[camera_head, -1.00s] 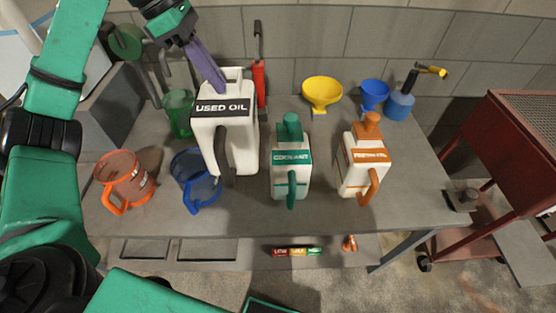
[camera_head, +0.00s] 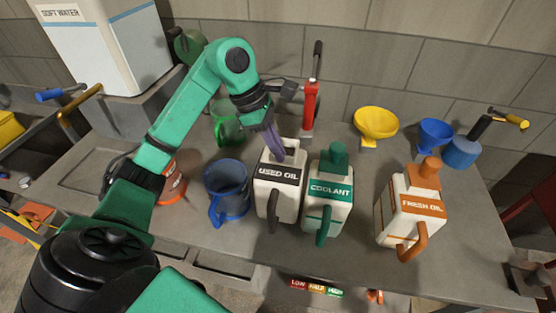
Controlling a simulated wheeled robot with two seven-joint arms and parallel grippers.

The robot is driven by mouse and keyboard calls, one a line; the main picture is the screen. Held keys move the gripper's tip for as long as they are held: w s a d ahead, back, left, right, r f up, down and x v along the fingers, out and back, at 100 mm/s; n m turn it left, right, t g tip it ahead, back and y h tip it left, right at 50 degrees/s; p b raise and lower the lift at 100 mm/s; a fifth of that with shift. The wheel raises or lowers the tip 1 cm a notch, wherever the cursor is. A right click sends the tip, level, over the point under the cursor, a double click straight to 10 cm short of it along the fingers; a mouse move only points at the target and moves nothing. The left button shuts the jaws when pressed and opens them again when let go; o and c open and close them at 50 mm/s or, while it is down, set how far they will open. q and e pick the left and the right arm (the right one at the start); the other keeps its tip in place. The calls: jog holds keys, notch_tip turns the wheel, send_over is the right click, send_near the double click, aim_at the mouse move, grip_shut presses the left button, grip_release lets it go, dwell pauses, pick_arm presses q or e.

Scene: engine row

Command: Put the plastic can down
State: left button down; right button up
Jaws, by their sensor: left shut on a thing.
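The plastic can is most likely the white can labelled USED OIL (camera_head: 282,196), with a black label and dark handle. It stands upright on, or just above, the grey bench (camera_head: 355,258); I cannot tell if its base touches. My left gripper (camera_head: 277,150) comes down from above and is shut on its top edge. A white COOLANT can (camera_head: 328,205) with a green cap stands close on its right. A white FRESH OIL can (camera_head: 412,212) with an orange cap stands further right. My right gripper is not in view.
A blue jug (camera_head: 228,192) stands close on the left, and an orange jug (camera_head: 172,187) is partly behind my arm. Bare bench lies between COOLANT and FRESH OIL.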

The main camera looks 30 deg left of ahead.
aim_at(277, 163)
pick_arm(q)
notch_tip(277, 163, down, 4)
jog(key=shift+s+r+p, duration=0.1)
jog(key=shift+r+p, duration=0.1)
jog(key=shift+p, duration=0.1)
jog(key=shift+f, duration=0.2)
jog(key=c, duration=1)
grip_release()
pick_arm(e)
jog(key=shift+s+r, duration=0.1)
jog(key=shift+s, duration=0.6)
